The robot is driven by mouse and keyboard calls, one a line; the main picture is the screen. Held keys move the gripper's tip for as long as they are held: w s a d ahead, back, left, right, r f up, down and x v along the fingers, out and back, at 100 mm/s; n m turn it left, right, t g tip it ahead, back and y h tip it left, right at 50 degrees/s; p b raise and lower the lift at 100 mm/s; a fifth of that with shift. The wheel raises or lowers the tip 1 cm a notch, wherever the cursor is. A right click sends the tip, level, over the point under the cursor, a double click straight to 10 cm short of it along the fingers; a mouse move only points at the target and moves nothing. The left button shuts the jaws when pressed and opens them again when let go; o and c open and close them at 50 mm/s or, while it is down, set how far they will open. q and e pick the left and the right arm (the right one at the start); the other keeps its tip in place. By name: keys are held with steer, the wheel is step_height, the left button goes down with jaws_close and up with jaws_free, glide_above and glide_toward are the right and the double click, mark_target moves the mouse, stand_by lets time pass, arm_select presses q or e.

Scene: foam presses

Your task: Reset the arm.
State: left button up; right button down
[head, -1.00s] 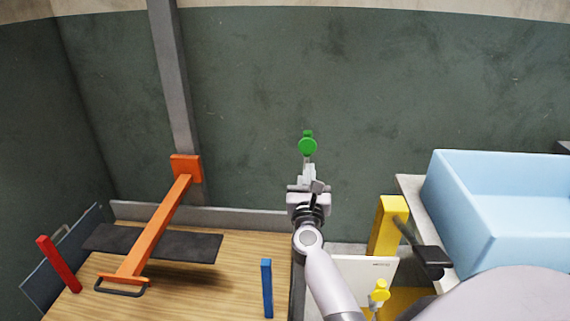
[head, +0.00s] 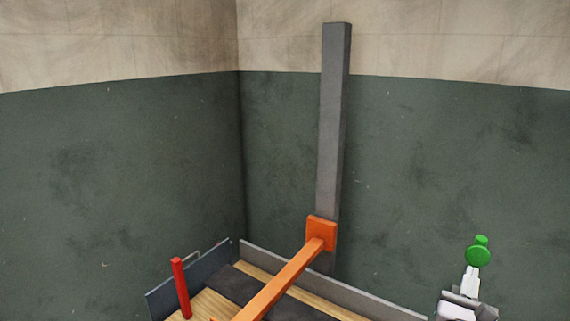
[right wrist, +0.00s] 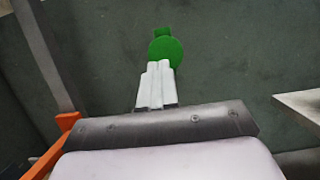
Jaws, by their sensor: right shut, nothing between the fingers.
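My right gripper (head: 471,271) is at the lower right in the head view, with its pale fingers pointing up. In the right wrist view its fingers (right wrist: 157,75) lie side by side, shut and empty. A green round piece (head: 478,255) shows right at the fingertips; I cannot tell whether it touches them. It also shows in the right wrist view (right wrist: 165,50). An orange arm (head: 282,282) slopes down to the left from an orange block (head: 321,233) on a tall grey post (head: 333,120). Its lower end is cut off. My left gripper is out of view.
A red upright bar (head: 180,288) stands at the left of the wooden surface (head: 210,304). A dark flat strip (head: 243,284) lies under the orange arm. A grey low rail (head: 350,295) runs along the back. Green and beige walls meet in a corner behind.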

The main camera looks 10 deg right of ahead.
steer(key=s+a+f+n+t+y+p, duration=0.1)
steer(key=s+a+f+n+y, duration=0.25)
steer(key=n, duration=0.55)
steer(key=a+f+n+y+p, duration=0.1)
steer(key=a+f+n+y, duration=0.1)
steer(key=a+n+y, duration=0.6)
steer(key=s+a+f+n+t+y+p, duration=0.1)
steer(key=s+a+f+n+y, duration=0.2)
steer(key=n, duration=0.8)
steer(key=s+a+f+n+g+p, duration=0.1)
steer(key=s+a+f+n+g, duration=0.2)
steer(key=s+n, duration=0.4)
steer(key=s+a+f+n+g+y+p, duration=0.1)
steer(key=s+a+f+n+g, duration=0.3)
steer(key=s+f+n, duration=0.3)
steer(key=f+n+g, duration=0.1)
steer(key=n, duration=0.3)
steer(key=shift+f+n+p, duration=0.2)
steer(key=shift+n+p, duration=0.1)
steer(key=shift+p, duration=0.05)
steer(key=shift+y, duration=0.25)
